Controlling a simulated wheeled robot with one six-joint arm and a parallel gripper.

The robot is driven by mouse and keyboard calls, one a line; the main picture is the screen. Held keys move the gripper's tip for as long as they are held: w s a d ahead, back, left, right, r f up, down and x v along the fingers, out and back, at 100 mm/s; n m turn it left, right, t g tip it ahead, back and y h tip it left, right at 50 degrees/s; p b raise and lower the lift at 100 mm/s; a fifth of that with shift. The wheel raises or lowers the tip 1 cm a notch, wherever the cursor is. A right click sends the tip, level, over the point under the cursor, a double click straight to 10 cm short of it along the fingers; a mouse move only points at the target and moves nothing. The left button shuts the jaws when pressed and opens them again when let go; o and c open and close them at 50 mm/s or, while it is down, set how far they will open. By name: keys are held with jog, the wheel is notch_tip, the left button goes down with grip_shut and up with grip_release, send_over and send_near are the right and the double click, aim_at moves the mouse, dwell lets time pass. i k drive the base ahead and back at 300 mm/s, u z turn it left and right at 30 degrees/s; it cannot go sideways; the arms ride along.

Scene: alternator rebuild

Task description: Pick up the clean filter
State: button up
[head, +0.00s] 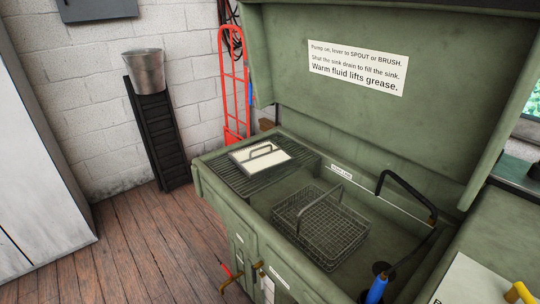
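A flat pale cream panel with a dark frame and a raised dark handle (261,156), which looks like the filter, lies flat on the slatted drain shelf (232,178) at the left end of the green parts washer. Its upper face looks pale and unsoiled. My gripper is not in view.
A wire basket (319,226) with a tall handle sits in the washer sink. A black bent spout (406,192) and a blue-handled brush (377,289) are to its right. The raised green lid (390,110) stands behind. Wood floor (150,240) is clear at left.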

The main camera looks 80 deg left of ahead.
aim_at(255, 160)
jog(key=k, duration=0.3)
jog(key=z, duration=1.35)
jog(key=i, duration=0.75)
jog(key=u, duration=4.5)
jog(key=i, duration=0.5)
jog(key=u, duration=0.25)
jog(key=k, duration=0.35)
jog(key=u, duration=2.05)
jog(key=i, duration=0.15)
jog(key=z, duration=0.85)
